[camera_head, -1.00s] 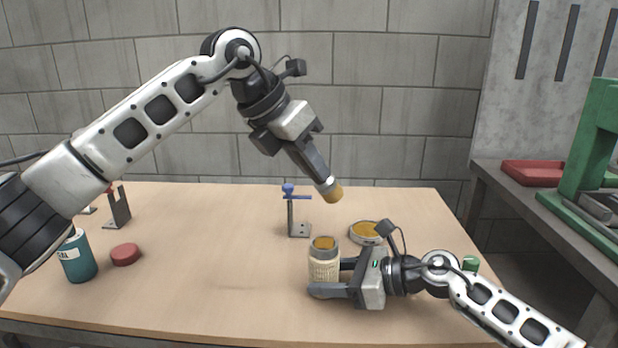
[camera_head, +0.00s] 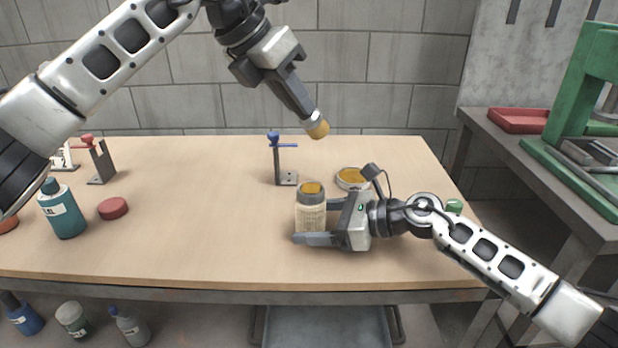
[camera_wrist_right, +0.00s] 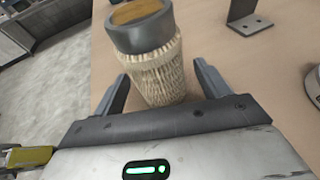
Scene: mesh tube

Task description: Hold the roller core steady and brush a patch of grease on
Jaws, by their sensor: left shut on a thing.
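The roller core (camera_head: 311,215), a pale mesh-covered tube with a dark grey collar and an orange-brown top, stands upright on the table. It also shows in the right wrist view (camera_wrist_right: 152,72). My right gripper (camera_head: 322,224) is low at the table, its fingers on either side of the core; the wrist view shows them spread, with a gap at the right finger. My left gripper (camera_head: 303,108) is shut on a brush (camera_head: 317,127) with a yellow-brown tip, pointing down in the air above the table's far part. A shallow round tin (camera_head: 353,180) of orange grease sits behind the right gripper.
A metal stand with a blue clamp (camera_head: 278,160) is behind the core. At left are a teal bottle (camera_head: 63,212), a red disc (camera_head: 113,208) and a red-handled stand (camera_head: 100,162). A green press (camera_head: 585,100) and red tray (camera_head: 520,120) are at right. The table's left middle is clear.

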